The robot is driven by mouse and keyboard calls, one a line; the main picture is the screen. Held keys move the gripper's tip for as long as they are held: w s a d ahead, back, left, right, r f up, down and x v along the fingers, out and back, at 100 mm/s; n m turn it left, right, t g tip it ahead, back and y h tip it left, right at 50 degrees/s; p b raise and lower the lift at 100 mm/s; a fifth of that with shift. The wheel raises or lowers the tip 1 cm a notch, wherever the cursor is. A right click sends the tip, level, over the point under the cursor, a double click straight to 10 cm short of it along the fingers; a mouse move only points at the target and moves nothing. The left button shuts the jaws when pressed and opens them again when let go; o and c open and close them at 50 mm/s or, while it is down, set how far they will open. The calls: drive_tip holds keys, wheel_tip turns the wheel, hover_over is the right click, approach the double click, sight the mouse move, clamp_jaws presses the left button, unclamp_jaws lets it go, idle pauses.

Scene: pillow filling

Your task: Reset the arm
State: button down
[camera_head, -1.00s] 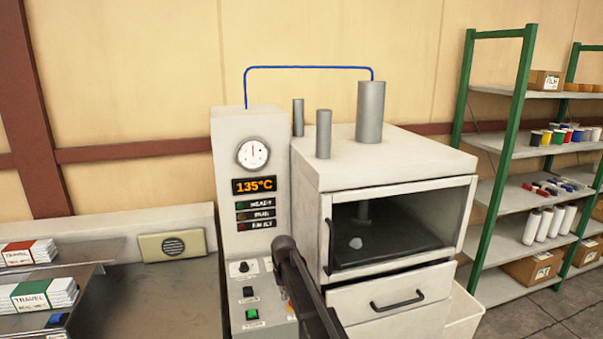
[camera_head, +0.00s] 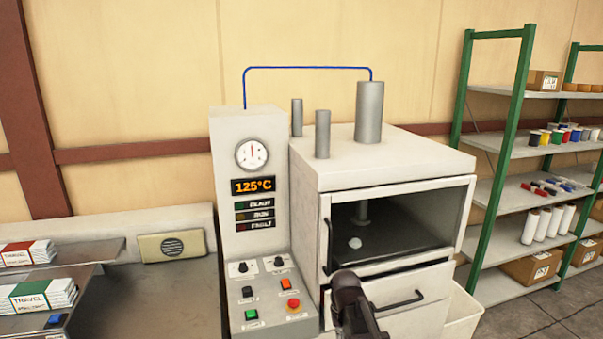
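My arm (camera_head: 353,305) rises from the bottom edge, in front of the machine's lower drawer. Its dark end is in view, but I cannot make out any fingers or whether they are open or shut. It is to the right of the control panel (camera_head: 262,293) and appears clear of the buttons in this view. The panel shows two knobs, a green button (camera_head: 251,314), an orange switch (camera_head: 286,284) and a red button (camera_head: 292,304). The display (camera_head: 254,185) reads 125°C.
Green-framed shelves (camera_head: 513,130) stand at the right. Travel-labelled packs (camera_head: 44,293) lie on shelves at the left, beside a grey worktop (camera_head: 150,300) with a vent box (camera_head: 171,245).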

drive_tip(key=s+d+m, duration=0.1)
drive_tip(key=s+d, duration=0.5)
drive_tip(key=s, duration=0.4)
drive_tip(key=shift+w, duration=0.1)
idle(0.7)
